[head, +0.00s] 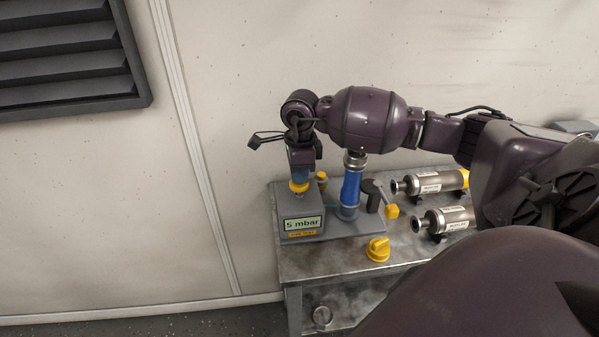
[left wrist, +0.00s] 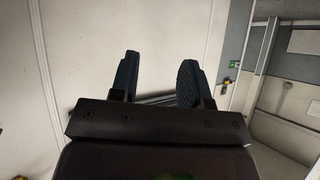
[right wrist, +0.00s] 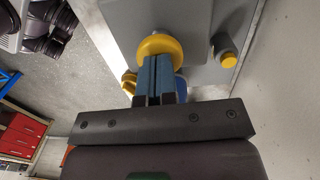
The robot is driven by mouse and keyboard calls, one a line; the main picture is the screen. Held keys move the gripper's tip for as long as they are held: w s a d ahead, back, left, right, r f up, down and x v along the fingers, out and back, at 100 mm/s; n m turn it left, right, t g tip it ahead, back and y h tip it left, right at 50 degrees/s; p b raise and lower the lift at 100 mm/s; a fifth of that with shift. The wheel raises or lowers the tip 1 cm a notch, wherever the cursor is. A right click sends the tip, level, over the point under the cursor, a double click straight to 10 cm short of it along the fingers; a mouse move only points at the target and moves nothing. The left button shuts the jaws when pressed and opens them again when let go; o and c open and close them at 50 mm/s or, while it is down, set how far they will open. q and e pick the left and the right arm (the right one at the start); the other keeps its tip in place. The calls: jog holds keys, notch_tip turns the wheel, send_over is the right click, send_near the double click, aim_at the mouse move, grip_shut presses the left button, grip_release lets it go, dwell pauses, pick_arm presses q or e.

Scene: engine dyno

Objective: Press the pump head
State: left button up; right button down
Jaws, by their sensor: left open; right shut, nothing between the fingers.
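A grey box with a lit display (head: 302,224) reading 5 mbar stands at the left of the metal bench. On its top is a round yellow head (head: 299,187), which I take as the pump head; it also shows in the right wrist view (right wrist: 160,43). My right gripper (head: 300,178) is shut and empty, pointing down at the yellow head. Its fingertips overlap the head's edge in the right wrist view (right wrist: 156,58); I cannot tell whether they touch it. My left gripper (left wrist: 160,62) is open and empty, facing a pale wall, away from the bench.
A blue cylinder (head: 351,187) stands right of the box, close under my right arm. A yellow knob (head: 378,249) sits at the front of the bench (head: 325,266). Two metal cylinders (head: 443,220) lie farther right. The wall is close behind the bench.

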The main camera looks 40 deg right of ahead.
notch_tip(320, 180, down, 2)
jog(key=shift+f+b, duration=0.25)
jog(key=shift+b, duration=0.5)
jog(key=shift+f, duration=0.35)
jog(key=shift+s+r, duration=0.1)
pick_arm(q)
jog(key=shift+w+d+f, duration=0.15)
jog(key=shift+w+f, duration=0.15)
jog(key=shift+w, duration=0.25)
jog(key=shift+s, duration=0.1)
